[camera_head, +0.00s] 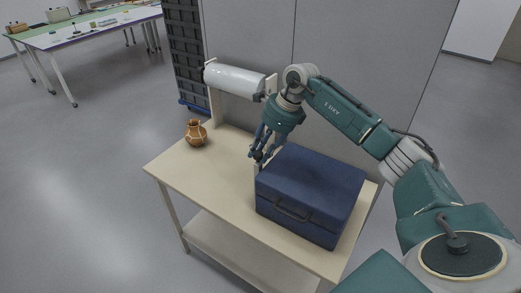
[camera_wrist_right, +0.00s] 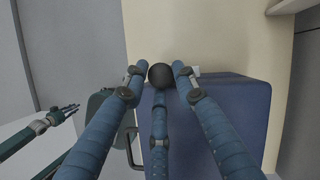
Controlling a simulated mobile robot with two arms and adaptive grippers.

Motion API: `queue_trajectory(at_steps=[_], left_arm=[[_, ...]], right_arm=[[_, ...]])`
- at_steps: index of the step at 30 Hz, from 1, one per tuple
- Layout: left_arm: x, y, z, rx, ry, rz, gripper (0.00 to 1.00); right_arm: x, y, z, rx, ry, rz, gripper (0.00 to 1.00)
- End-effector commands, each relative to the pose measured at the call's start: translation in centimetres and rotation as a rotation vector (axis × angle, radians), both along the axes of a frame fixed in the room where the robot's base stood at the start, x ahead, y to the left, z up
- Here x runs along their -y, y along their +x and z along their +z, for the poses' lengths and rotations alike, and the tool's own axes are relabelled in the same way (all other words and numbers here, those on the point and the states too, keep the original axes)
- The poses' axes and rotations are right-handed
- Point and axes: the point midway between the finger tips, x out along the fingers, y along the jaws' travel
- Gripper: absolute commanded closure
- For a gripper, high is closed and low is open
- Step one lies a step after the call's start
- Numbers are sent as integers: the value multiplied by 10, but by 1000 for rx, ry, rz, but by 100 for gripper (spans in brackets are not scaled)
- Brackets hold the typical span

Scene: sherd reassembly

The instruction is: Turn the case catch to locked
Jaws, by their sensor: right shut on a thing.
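The dark blue case (camera_head: 311,186) lies closed on the cream table, its handle on the front face. My right gripper (camera_head: 258,154) is at the case's back left corner, pointing down. In the right wrist view its fingers (camera_wrist_right: 160,80) close around a dark round knob (camera_wrist_right: 161,73), which I take for the catch's knob. The knob sits just off the edge of the case (camera_wrist_right: 232,102). The fingers hide most of the catch, and I cannot read its position. My left gripper (camera_wrist_right: 66,114) shows small at the left of the wrist view; its opening is unclear.
A brown jar (camera_head: 196,133) stands on the table (camera_head: 215,180) at the back left. The table's left front is clear. A far table (camera_head: 100,32) holds small items.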

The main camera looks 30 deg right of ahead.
Motion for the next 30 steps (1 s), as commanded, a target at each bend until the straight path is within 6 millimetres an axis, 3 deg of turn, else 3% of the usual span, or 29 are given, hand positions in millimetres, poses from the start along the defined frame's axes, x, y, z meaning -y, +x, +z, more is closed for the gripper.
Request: queue_trajectory(at_steps=[11,30], left_arm=[[0,0,-4,0,0,0,73],[0,0,-21,0,0,1,73]], right_arm=[[-1,4,6,20,1,-163,99],[-5,5,8,27,9,-757,99]])
